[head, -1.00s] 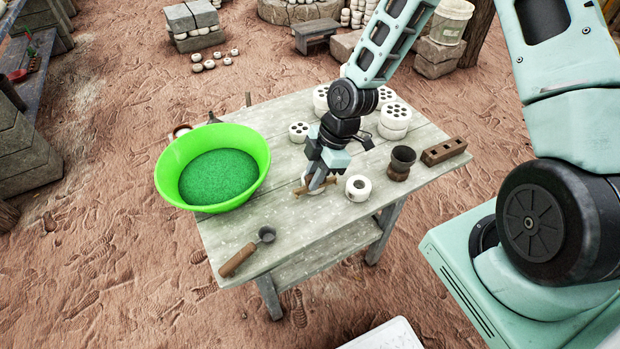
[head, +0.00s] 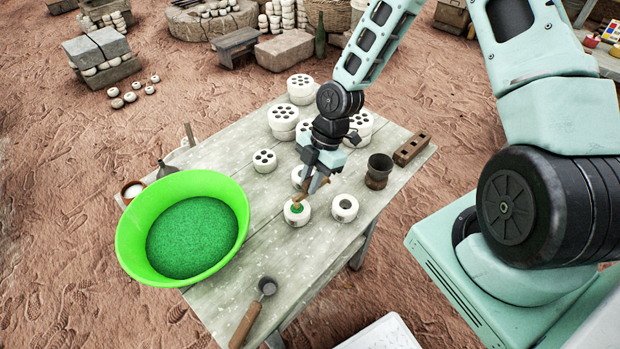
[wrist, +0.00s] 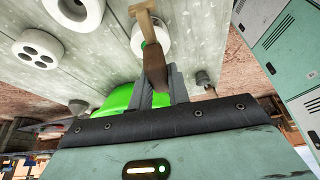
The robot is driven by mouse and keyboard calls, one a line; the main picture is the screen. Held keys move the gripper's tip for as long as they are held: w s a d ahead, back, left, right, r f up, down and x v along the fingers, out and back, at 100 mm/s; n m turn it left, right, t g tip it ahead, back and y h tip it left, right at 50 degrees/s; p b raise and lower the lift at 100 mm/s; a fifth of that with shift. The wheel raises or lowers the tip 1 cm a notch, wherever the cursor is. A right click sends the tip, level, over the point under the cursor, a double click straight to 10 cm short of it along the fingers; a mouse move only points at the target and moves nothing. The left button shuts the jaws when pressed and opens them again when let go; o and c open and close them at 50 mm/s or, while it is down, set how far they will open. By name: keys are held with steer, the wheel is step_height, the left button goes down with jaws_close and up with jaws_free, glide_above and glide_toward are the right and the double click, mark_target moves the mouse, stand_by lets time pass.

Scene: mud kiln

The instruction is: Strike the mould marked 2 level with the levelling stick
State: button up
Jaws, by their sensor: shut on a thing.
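My gripper (head: 318,188) is shut on the brown handle of the levelling stick (wrist: 153,65), whose paler crosspiece shows beyond the fingers in the wrist view. In the head view the stick slants down to a white round mould (head: 297,220) with green fill in its opening. The crosspiece is at the back of that mould's top; I cannot tell whether it touches. Part of this mould (wrist: 158,45) shows behind the stick in the wrist view. An empty white mould (head: 345,213) stands to its right. Another (head: 297,176) is partly hidden behind my gripper. No number is legible.
A large green basin (head: 130,225) of green grains takes up the table's left side. A scoop (head: 247,325) lies at the front edge. A dark cup (head: 378,172) and holed brick (head: 412,149) stand right. White holed blocks (head: 283,120) stand at the back.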

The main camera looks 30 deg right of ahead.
steer(key=b, duration=0.3)
glide_above(308, 214)
steer(key=w+d, duration=0.2)
steer(key=shift+a+f, duration=0.1)
steer(key=shift+f, duration=2.25)
steer(key=shift+f, duration=0.2)
steer(key=shift+s, duration=0.4)
steer(key=shift+s+p, duration=0.25)
steer(key=shift+p, duration=0.05)
steer(key=shift+s+d, duration=0.15)
steer(key=shift+d, duration=0.05)
steer(key=shift+s, duration=0.2)
steer(key=shift+r, duration=0.1)
